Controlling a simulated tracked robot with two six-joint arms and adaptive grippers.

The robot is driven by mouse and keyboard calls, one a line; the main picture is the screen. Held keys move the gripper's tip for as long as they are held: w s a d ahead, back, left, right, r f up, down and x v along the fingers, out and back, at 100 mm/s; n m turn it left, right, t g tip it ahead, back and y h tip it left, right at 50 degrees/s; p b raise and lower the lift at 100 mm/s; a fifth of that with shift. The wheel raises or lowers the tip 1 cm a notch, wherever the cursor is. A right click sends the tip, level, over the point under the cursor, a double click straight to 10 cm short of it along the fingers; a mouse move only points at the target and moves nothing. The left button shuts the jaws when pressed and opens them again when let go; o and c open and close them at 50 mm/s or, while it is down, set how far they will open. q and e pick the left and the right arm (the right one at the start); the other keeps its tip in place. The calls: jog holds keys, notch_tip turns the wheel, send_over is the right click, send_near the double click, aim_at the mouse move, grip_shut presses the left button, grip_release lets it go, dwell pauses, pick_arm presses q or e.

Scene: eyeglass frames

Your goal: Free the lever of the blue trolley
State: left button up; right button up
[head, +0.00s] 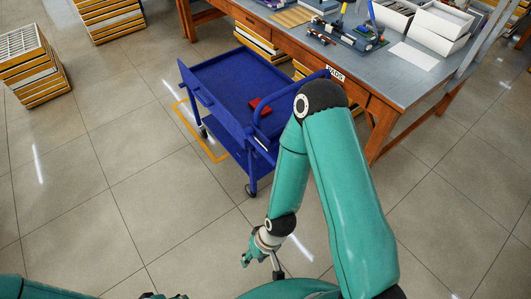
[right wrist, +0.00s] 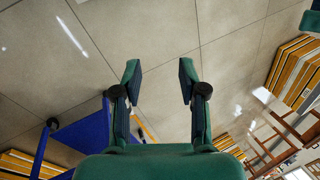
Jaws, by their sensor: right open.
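The blue trolley (head: 222,84) stands on the tiled floor beside the workbench, with an upper tray, a lower shelf and casters. A small red object (head: 260,103) lies on its upper tray. I cannot make out a separate lever. My right gripper (head: 261,266) is in front of the trolley, apart from it and pointing down. In the right wrist view my right gripper (right wrist: 160,80) is open and empty over bare floor, with part of the blue trolley (right wrist: 92,132) at lower left.
The workbench (head: 410,92) carries tools, white boxes and paper. Stacks of yellow-edged trays (head: 36,70) stand on the floor at left. An orange floor outline (head: 208,148) shows around the trolley. The floor left and front is clear. Part of my left arm shows at bottom left.

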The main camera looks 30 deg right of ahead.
jog(key=shift+o, duration=0.5)
jog(key=m+t+h+b, duration=1.2)
jog(key=m+h+b, duration=0.3)
jog(key=m+b, duration=1.35)
send_near(267, 156)
jog(key=w+d+n+b, duration=0.1)
jog(key=w+d, duration=0.1)
jog(key=w+d+f+n+b, duration=0.1)
jog(key=w+d, duration=0.1)
jog(key=w, duration=0.1)
jog(key=w+d+f+n+b, duration=0.1)
jog(key=w+d, duration=0.2)
jog(key=shift+w+f, duration=0.1)
jog(key=shift+f, duration=0.05)
